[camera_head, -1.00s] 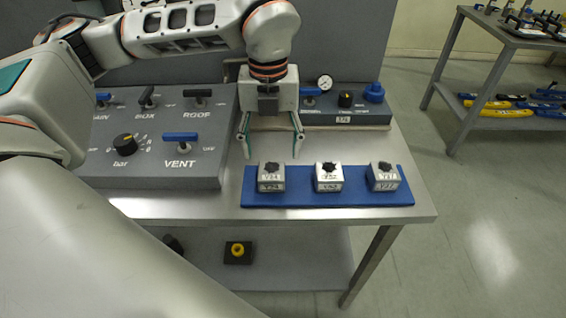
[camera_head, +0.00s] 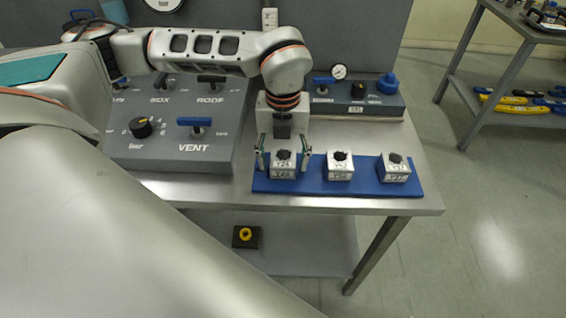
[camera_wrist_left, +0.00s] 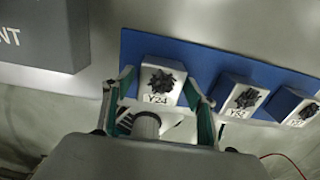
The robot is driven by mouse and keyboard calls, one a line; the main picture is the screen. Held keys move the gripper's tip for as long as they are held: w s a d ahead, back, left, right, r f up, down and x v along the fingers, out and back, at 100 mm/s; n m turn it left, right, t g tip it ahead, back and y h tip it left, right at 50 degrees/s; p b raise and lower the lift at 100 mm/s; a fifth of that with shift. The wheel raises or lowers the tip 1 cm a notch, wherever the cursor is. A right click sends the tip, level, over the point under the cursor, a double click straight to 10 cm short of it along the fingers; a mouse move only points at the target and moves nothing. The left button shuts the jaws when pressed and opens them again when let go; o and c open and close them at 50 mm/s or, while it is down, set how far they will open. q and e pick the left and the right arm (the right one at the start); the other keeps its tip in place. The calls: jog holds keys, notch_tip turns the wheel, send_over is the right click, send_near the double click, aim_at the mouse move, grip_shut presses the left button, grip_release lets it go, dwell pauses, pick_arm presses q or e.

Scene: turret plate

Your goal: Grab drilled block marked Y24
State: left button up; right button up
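The drilled block marked Y24 (camera_head: 284,171) is a pale block with a dark, rough top. It sits at the left end of the blue mat (camera_head: 315,187). In the left wrist view the block (camera_wrist_left: 157,98) shows its Y24 label clearly. My left gripper (camera_head: 284,158) points down with its fingers open, one on each side of this block. In the left wrist view the fingertips (camera_wrist_left: 160,80) flank it, with a small gap seeming to show; contact is hard to tell. My right gripper is not in view.
Two similar blocks (camera_head: 340,172) (camera_head: 394,174) stand to the right on the mat, apart from Y24. A grey VENT panel (camera_head: 165,157) is at the left. A gauge box (camera_head: 355,101) stands behind. The table's front edge is close to the mat.

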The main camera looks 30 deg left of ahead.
pick_arm(q)
jog(key=c, duration=1.1)
jog(key=shift+c, duration=0.2)
jog(key=shift+w+r, duration=0.1)
jog(key=shift+r, duration=0.05)
